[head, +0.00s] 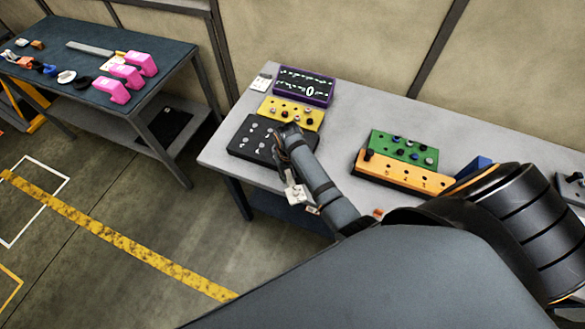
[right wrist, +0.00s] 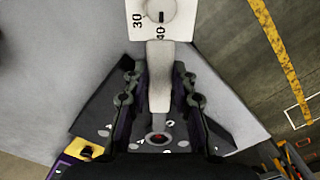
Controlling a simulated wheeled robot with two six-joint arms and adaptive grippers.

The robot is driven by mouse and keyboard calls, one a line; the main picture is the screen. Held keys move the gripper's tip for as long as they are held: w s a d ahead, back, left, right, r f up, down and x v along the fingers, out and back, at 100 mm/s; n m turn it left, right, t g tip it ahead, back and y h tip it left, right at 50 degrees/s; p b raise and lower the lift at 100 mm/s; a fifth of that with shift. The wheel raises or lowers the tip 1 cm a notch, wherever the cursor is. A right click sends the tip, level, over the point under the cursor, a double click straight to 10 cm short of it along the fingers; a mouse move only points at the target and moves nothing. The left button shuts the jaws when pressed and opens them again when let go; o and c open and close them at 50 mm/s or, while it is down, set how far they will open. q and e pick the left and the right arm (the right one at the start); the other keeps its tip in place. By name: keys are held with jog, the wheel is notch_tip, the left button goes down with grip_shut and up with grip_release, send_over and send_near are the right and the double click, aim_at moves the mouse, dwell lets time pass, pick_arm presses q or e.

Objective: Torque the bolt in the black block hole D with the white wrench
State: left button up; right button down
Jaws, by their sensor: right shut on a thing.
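The black block (head: 245,136) lies on the grey table with pale hole markings on its top. My right gripper (head: 289,133) is over its right part. In the right wrist view my right gripper (right wrist: 158,100) is shut on the white wrench (right wrist: 158,65), whose square white end carries a dial and the numbers 30 and 40. That white end also shows in the head view (head: 297,194), beside my forearm. A round reddish hole or bolt (right wrist: 158,138) shows on the black block just past the fingers. Its letter is unreadable, and the wrench's working tip cannot be made out. My left gripper is out of view.
A yellow block (head: 292,113) and a purple-framed panel (head: 303,86) stand behind the black block. A green block (head: 404,147) and an orange block (head: 390,173) stand to the right. A dark side table (head: 60,78) holds pink parts. The grey table's middle is clear.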

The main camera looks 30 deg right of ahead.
jog(key=shift+w+a+m, duration=0.2)
jog(key=shift+a+m, duration=0.4)
jog(key=shift+a, duration=0.05)
jog(key=shift+s+d, duration=0.1)
